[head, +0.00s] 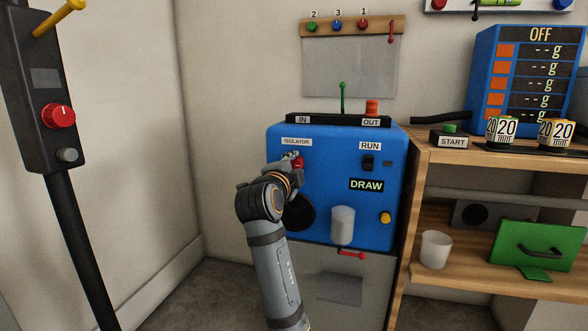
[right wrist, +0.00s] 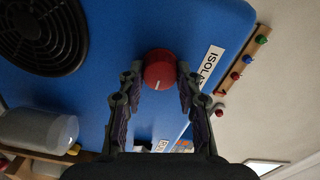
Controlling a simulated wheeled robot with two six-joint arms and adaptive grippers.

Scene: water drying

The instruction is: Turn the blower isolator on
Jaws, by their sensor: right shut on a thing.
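The blower isolator is a red rotary knob (head: 299,163) on the upper left of the blue machine's front (head: 334,150), below a white ISOLATOR label (head: 296,142). In the head view my right gripper (head: 293,160) reaches it from below and partly hides it. In the right wrist view the red knob (right wrist: 160,72) sits between the fingertips of my right gripper (right wrist: 160,78), which are shut on its sides. A pale line marks the knob's face. Whether the knob stands at on or off cannot be told. My left gripper is not in view.
A black RUN switch (head: 368,162), a DRAW display (head: 366,185) and a yellow button (head: 385,217) are to the knob's right. A round vent (right wrist: 42,35) and a clear container (head: 342,224) are lower on the machine. A wooden shelf (head: 500,158) stands at right.

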